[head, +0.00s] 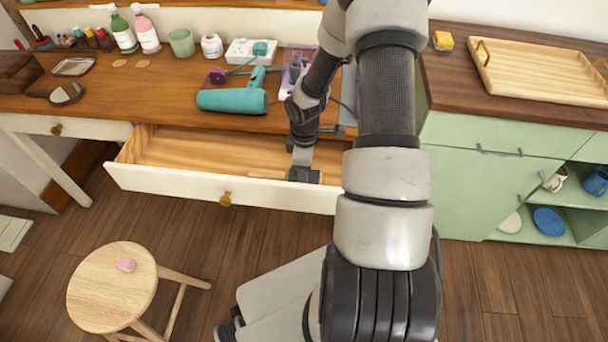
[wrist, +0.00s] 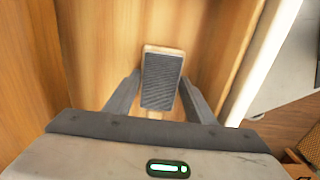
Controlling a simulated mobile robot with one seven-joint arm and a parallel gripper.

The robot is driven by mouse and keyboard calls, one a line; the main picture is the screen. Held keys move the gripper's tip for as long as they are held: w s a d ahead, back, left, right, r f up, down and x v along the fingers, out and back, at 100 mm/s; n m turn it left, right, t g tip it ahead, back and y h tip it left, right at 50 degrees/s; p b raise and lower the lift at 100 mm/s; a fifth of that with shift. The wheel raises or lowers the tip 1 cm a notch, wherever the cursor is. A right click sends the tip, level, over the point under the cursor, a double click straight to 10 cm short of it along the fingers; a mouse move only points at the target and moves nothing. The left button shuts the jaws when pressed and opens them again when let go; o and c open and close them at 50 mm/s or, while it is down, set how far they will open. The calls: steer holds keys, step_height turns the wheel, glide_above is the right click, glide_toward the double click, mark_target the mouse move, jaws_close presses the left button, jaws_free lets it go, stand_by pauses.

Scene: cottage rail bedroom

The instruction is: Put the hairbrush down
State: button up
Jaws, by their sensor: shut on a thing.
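The hairbrush (wrist: 161,80) has a pale wooden rim and a dark grey bristle pad, which faces the wrist camera. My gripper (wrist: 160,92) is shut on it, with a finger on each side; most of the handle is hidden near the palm. In the head view my gripper (head: 305,174) is down inside the open drawer (head: 165,184), near its front wall. A small pale wooden part of the hairbrush (head: 267,174) shows left of the fingers. I cannot tell whether the hairbrush touches the drawer bottom.
The rest of the visible drawer floor looks empty. A teal hair dryer (head: 234,99) lies on the tabletop behind the drawer. A round stool (head: 112,287) with a pink item (head: 126,265) stands in front. A green cabinet (head: 480,185) is at the right.

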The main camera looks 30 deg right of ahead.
steer(key=shift+f, duration=0.2)
steer(key=o, duration=1.1)
steer(key=shift+r, duration=0.1)
steer(key=shift+r, duration=0.1)
step_height(320, 180, up, 12)
steer(key=p, duration=0.3)
steer(key=shift+p, duration=0.35)
